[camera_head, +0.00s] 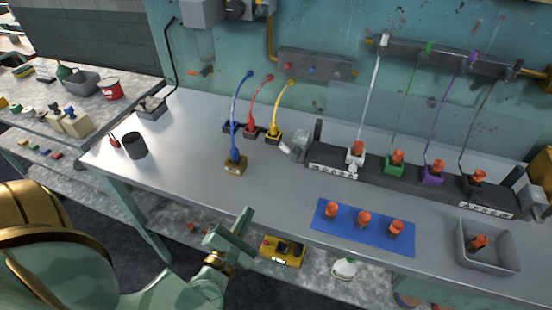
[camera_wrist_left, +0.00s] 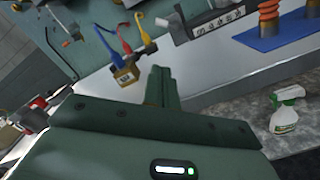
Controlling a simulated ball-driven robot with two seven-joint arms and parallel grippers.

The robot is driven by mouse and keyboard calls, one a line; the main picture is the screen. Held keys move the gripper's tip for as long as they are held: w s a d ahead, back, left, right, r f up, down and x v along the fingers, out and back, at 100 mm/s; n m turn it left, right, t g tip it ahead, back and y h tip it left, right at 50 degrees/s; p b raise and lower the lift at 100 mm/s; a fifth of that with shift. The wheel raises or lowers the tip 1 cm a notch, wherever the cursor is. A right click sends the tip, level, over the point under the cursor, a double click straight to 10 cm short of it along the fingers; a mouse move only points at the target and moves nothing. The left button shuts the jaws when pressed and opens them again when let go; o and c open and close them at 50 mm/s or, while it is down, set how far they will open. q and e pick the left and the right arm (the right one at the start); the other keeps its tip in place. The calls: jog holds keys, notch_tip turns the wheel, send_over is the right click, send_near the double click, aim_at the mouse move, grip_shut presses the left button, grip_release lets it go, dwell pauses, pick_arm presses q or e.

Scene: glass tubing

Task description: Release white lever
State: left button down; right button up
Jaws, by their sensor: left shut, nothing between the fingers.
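A long thin white lever or line (camera_head: 371,95) runs from the grey rail at the back wall down to a white holder (camera_head: 355,155) with an orange-brown ribbed piece in it. Green, purple and black ones stand to its right in the same row. My left gripper (camera_head: 235,233) is shut and empty, in front of the table's front edge, well away from the white lever. Its closed fingers (camera_wrist_left: 161,87) show in the left wrist view, with nothing between them. The white lever cannot be made out there. My right gripper is in neither view.
A brown-yellow block (camera_head: 235,167) with a blue line stands mid-table. A blue mat (camera_head: 340,229) with three orange ribbed pieces and a grey tray (camera_head: 467,262) lie along the right front. A black cup (camera_head: 134,145) stands at left. The table's left middle is clear.

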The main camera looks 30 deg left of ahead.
pick_arm(q)
jog(key=b+x, duration=0.1)
jog(key=x, duration=1.9)
